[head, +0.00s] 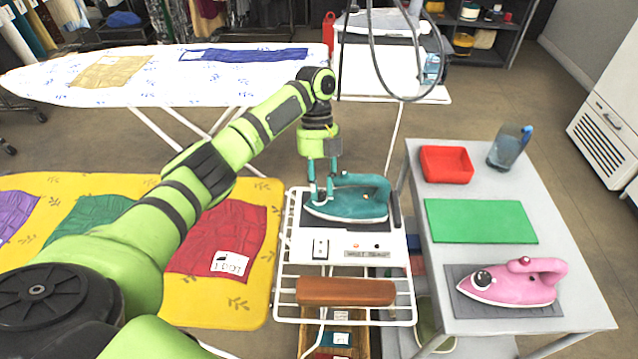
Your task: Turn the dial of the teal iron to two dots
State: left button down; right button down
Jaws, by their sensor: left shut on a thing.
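The teal iron (358,200) stands on the dark rest of a white wire rack, its handle toward the right. My left gripper (321,192) reaches down from above onto the left end of the iron, its two fingers close together. It is shut on the iron's dial, which the fingers mostly hide. The dot marks on the dial are too small to read. My right gripper is not in view.
A yellow board (190,312) with cloths lies left. A hanging cable (378,75) loops behind.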

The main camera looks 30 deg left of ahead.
pick_arm(q)
jog(key=c, duration=1)
grip_release()
jog(key=shift+o, duration=0.2)
jog(key=v, duration=1.2)
jog(key=shift+s, duration=0.1)
